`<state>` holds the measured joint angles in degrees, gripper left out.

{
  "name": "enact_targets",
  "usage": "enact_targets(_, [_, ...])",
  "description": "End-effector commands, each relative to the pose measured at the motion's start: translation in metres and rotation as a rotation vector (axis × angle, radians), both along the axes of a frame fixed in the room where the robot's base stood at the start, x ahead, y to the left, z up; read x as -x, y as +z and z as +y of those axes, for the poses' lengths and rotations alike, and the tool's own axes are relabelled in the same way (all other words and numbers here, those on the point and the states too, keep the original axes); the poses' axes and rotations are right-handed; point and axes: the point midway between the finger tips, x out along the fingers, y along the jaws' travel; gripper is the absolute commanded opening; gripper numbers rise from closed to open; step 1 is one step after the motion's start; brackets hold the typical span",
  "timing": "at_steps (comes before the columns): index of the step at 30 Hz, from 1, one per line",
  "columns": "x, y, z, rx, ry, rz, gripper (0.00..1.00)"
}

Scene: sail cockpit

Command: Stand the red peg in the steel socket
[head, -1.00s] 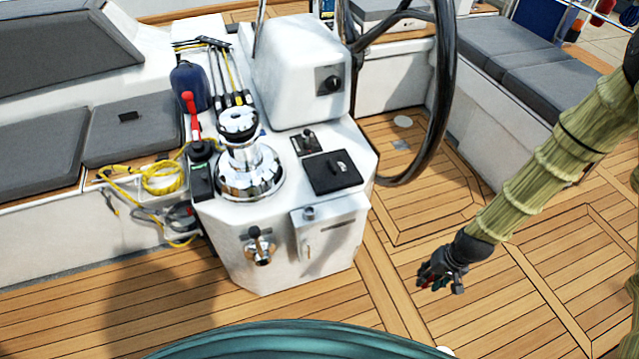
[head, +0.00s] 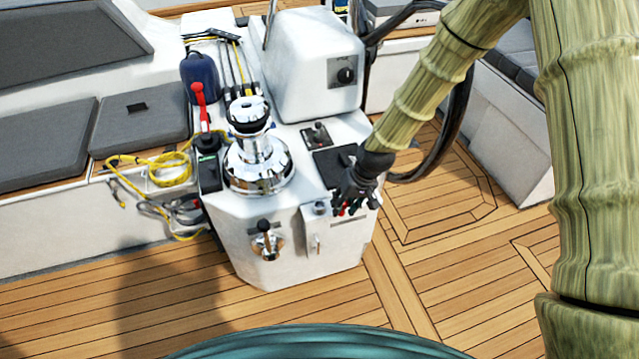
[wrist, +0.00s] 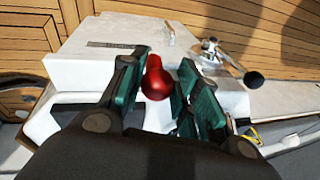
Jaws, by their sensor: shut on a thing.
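The red peg (wrist: 155,80) shows between the green-padded fingers of my gripper (wrist: 160,85) in the wrist view, its rounded red end towards the camera. In the head view my gripper (head: 350,207) is at the front right of the white console, with a little red (head: 341,211) at its fingertips. It is shut on the peg. A small steel cylinder, which looks like the steel socket (head: 320,207), stands on the console's front ledge just left of the gripper. The gap between peg and socket is hard to judge. I cannot make out the socket in the wrist view.
The white console (head: 285,215) carries a chrome winch (head: 258,165), a red-handled lever (head: 200,105) and a black panel (head: 332,165) near my arm. A knobbed lever (head: 265,240) sticks out of its front. The steering wheel (head: 455,125) stands behind my arm. Open teak deck (head: 440,270) lies right.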

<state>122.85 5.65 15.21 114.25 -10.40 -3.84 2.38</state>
Motion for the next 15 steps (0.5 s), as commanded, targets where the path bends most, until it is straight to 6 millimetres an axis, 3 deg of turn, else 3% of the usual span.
enact_targets(3, [-0.019,0.028,0.029,-0.004,0.054,-0.041,0.12])
enact_targets(7, [-0.029,0.052,0.050,-0.004,0.094,-0.069,0.12])
enact_targets(15, [-0.034,0.067,0.064,-0.002,0.119,-0.085,0.12])
